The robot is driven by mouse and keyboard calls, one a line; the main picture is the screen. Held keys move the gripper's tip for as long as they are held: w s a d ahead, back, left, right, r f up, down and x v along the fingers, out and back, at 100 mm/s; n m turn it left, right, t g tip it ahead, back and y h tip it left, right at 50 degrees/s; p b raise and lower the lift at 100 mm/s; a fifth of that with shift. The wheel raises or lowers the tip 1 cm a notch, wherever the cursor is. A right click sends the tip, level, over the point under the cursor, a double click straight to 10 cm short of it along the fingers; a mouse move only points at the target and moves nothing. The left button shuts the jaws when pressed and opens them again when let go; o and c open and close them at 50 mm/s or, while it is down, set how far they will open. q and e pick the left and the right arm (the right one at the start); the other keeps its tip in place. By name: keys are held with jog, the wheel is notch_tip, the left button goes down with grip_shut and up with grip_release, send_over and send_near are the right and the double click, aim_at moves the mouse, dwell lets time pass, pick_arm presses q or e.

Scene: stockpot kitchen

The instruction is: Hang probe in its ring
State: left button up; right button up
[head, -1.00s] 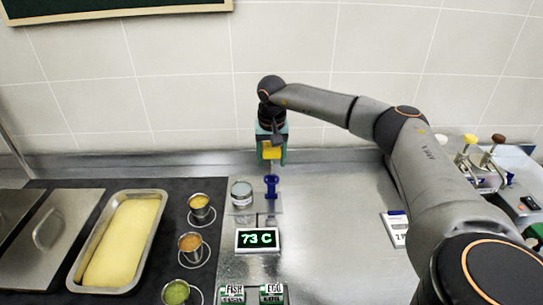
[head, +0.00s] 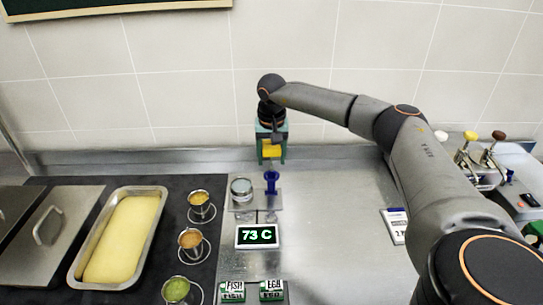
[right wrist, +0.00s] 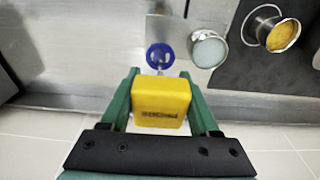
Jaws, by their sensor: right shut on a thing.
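My right gripper (head: 271,160) has green fingers and is shut on the yellow block-shaped handle of the probe (head: 271,148). In the right wrist view the probe handle (right wrist: 161,103) sits between the two fingers, with dark lettering on its face. The probe's stem cannot be made out. The blue ring (head: 271,176) stands on a small metal plate, just in front of my gripper and apart from it. In the right wrist view the ring (right wrist: 160,53) shows round and spoked, just beyond the handle. My left gripper is not in view.
A small metal cup (head: 241,188) stands left of the ring. A display (head: 257,236) reading 73 C is in front. Sauce cups and a yellow-filled tray (head: 160,215) lie left. The back wall is close behind the gripper. Counter right of the ring is clear.

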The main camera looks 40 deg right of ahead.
aim_at(272, 172)
jog(key=shift+f, duration=0.15)
jog(key=shift+f+b, duration=1.5)
jog(key=shift+f, duration=1.15)
jog(key=shift+f+b, duration=0.75)
jog(key=shift+f, duration=0.55)
jog(key=o, duration=1.5)
jog(key=shift+r, duration=0.15)
